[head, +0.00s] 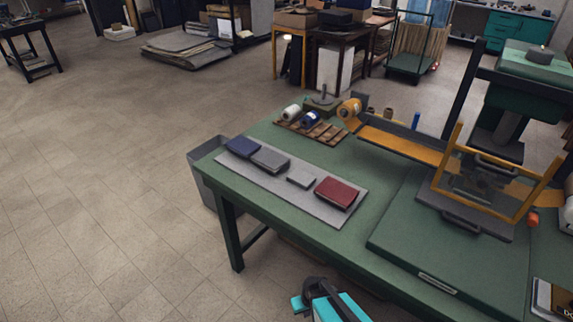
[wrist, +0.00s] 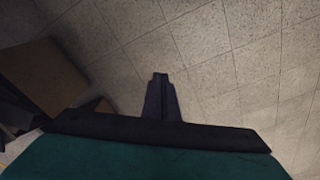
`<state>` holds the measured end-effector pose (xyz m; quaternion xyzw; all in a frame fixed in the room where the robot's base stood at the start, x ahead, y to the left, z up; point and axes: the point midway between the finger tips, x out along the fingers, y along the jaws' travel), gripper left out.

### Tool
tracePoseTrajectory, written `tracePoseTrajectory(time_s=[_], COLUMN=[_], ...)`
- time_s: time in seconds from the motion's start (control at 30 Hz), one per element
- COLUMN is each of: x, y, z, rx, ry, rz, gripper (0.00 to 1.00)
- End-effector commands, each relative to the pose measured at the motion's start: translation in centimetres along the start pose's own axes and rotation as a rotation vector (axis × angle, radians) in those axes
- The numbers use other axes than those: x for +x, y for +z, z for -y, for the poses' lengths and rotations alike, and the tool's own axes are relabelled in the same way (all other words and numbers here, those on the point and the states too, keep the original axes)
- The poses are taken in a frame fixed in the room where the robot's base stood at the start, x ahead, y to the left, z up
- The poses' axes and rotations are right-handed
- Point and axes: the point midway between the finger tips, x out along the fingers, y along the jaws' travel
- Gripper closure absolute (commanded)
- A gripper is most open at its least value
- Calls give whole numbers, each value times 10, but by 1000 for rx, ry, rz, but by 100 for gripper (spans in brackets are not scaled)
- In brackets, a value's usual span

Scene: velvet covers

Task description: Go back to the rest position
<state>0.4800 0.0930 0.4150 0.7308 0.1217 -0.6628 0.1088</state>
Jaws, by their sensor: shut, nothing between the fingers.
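My gripper (wrist: 160,78) is in the wrist view, with its dark fingers together and nothing between them. It points over bare tiled floor. In the head view part of my arm, teal and black, shows at the bottom, in front of the green table (head: 262,232) and below its near edge. The fingertips cannot be made out there.
On the table a grey mat (head: 325,212) bears a navy block (head: 242,147), two grey blocks and a dark red block (head: 337,193). A wooden rack (head: 330,134) with spools stands behind. A press with an orange frame (head: 437,190) stands right. Floor at left is free.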

Motion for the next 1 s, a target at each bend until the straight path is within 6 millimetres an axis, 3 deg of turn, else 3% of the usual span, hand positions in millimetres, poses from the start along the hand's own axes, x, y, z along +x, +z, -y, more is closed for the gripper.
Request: tracePoseTrajectory(time_s=[0.4, 0.6, 0.8, 1.0], x=[-66, -99, -113, -113], y=[124, 172, 192, 193], z=[-28, -31, -29, -29], rx=[197, 276, 317, 320], ry=[-35, -54, -65, -65], rz=[364, 515, 587, 592], gripper=[100, 100, 100, 100])
